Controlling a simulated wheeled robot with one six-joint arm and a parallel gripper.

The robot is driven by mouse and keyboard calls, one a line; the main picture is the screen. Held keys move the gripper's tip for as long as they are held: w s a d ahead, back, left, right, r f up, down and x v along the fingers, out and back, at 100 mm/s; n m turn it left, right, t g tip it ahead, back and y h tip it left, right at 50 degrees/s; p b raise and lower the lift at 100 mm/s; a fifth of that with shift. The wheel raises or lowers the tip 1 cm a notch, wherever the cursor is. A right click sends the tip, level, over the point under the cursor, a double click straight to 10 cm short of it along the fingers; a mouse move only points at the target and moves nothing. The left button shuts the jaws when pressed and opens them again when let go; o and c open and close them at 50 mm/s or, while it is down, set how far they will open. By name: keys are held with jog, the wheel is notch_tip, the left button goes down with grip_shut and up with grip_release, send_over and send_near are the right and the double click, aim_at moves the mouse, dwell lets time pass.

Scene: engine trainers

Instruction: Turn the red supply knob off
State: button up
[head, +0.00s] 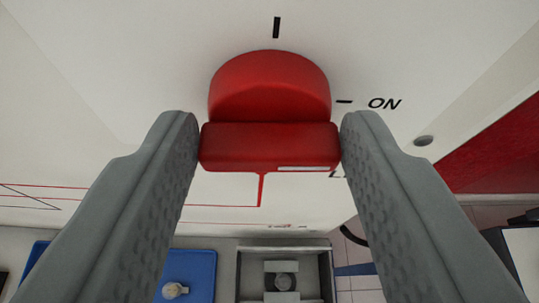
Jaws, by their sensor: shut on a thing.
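The red supply knob (269,146) is on a white panel (120,70) at the upper middle of the head view. It has a round red base with a thick bar grip across it, and the bar lies level in the picture. A short white line shows at the right end of the bar, on the side of the ON label (384,104) and its dash mark. Another black mark stands above the knob. My gripper (270,147) is shut on the bar, one grey finger at each end. Lettering below the bar is partly hidden by the right finger.
Red lines are printed on the panel below the knob. A grey open box (243,280) with a fitting inside is at the bottom middle. A blue tray (203,267) with a small pale part is left of it. A round grey screw (423,140) is at the right.

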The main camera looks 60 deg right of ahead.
jog(key=n, duration=0.1)
jog(key=n+g+h, duration=0.1)
jog(key=shift+w+a+f+n, duration=0.1)
jog(key=shift+w+a+n, duration=0.1)
jog(key=shift+w+n, duration=0.1)
jog(key=n+h, duration=0.1)
jog(key=n+g+h, duration=0.1)
jog(key=n, duration=0.1)
jog(key=shift+w+a+f+g, duration=0.15)
jog(key=shift+f+g, duration=0.05)
jog(key=shift+g, duration=0.1)
jog(key=n, duration=0.1)
jog(key=n+h, duration=0.1)
jog(key=n, duration=0.1)
jog(key=shift+w+a+f+n+g+h, duration=0.15)
jog(key=shift+f+n+g+h, duration=0.1)
jog(key=shift+n+g+h, duration=0.05)
jog(key=shift+f+n+h, duration=0.15)
jog(key=shift+n+h, duration=0.3)
jog(key=shift+n, duration=0.45)
jog(key=shift+f+n+h, duration=0.15)
jog(key=shift+n+h, duration=0.3)
jog(key=shift+n, duration=0.45)
jog(key=o, duration=1)
jog(key=shift+a, duration=0.15)
jog(key=v, duration=1.7)
jog(key=shift+a, duration=0.1)
